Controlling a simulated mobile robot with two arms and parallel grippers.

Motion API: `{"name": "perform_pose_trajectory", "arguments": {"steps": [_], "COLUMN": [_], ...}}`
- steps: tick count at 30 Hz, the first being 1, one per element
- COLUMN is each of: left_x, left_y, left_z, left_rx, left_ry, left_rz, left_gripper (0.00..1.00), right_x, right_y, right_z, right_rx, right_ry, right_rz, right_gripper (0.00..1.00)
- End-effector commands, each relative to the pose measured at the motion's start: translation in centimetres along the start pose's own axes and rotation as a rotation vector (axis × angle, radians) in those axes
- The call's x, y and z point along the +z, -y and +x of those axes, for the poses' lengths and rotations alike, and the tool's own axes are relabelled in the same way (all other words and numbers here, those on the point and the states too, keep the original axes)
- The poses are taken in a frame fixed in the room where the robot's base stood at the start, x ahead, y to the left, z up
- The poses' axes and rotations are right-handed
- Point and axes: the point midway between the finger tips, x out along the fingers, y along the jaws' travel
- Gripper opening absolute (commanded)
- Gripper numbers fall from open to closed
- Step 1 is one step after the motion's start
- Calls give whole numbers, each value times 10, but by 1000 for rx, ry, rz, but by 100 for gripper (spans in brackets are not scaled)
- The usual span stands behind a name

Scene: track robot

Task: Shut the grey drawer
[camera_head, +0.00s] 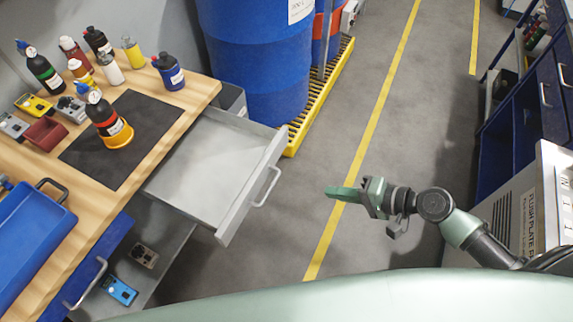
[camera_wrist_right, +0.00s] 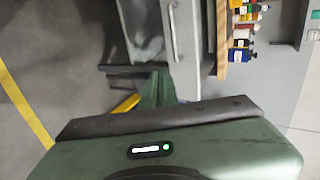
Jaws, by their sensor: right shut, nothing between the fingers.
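The grey drawer (camera_head: 212,165) stands pulled out from under the wooden workbench, and its inside looks empty. Its pale bar handle (camera_head: 264,188) is on the front panel, facing my right arm. My right gripper (camera_head: 330,192) is shut and empty, to the right of the handle with a gap of floor showing between them in the head view. In the right wrist view the green fingers (camera_wrist_right: 157,90) point toward the drawer front (camera_wrist_right: 184,72), with the handle (camera_wrist_right: 172,32) above them. My left gripper is not in view.
Bottles, a black mat (camera_head: 85,163) and a blue tray (camera_head: 30,245) are on the workbench (camera_head: 190,108). A blue drawer (camera_head: 105,250) is at lower left. Blue barrels (camera_head: 255,60) stand on a yellow-edged grate behind. A grey cabinet (camera_head: 550,195) is beside my right arm.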

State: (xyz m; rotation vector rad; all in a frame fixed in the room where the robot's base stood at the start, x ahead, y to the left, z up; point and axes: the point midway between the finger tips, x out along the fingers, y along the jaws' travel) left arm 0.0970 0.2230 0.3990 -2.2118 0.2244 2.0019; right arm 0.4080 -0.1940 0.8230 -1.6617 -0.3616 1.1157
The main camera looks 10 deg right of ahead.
Motion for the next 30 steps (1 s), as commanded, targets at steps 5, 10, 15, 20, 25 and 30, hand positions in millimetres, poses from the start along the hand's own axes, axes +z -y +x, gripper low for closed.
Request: {"name": "perform_pose_trajectory", "arguments": {"steps": [5, 10, 15, 20, 25, 30], "left_x": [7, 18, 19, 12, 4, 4], "left_y": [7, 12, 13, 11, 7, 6], "left_z": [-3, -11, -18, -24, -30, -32], "left_rx": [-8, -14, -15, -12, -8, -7], "left_ry": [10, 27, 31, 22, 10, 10], "left_rz": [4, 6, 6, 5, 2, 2], "left_gripper": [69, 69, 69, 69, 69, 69], "right_x": [7, 6, 8, 8, 8, 9], "right_y": [15, 18, 19, 21, 26, 27], "right_z": [6, 35, 73, 104, 126, 135], "right_rx": [-27, -29, -29, -28, -26, -24], "right_ry": [24, 22, 23, 22, 21, 21], "right_rz": [15, 15, 13, 12, 12, 11], "right_gripper": [0, 0, 0, 0, 0, 0]}}
